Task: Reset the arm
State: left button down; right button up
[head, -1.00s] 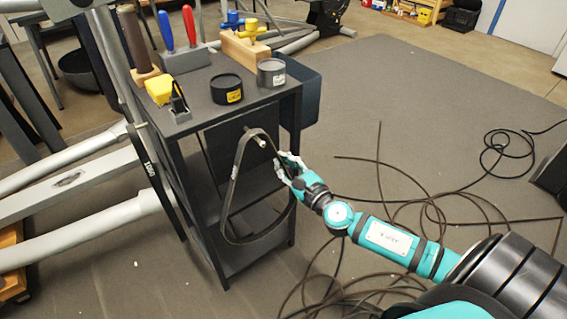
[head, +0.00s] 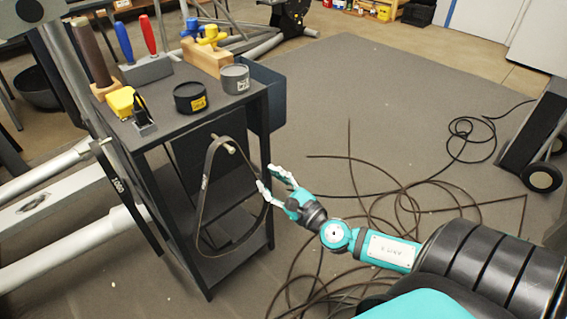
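My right arm comes in from the lower right. Its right gripper (head: 268,180) is open and empty, with its fingers spread beside the right edge of a black belt loop (head: 205,190). The belt hangs from a peg (head: 229,148) on the side of a dark tool cart (head: 215,262). The fingertips look close to the belt, and I cannot tell whether they touch it. My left gripper is not in view.
On the cart top are two round tins (head: 190,97), a yellow tool (head: 121,101), red and blue handled tools (head: 147,36) and a wooden block (head: 207,60). Loose black cable (head: 400,190) lies on the floor at right. A wheeled black unit (head: 540,130) stands at the right edge.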

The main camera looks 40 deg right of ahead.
jog(key=s, duration=0.5)
jog(key=shift+s+d, duration=0.15)
jog(key=shift+s, duration=0.05)
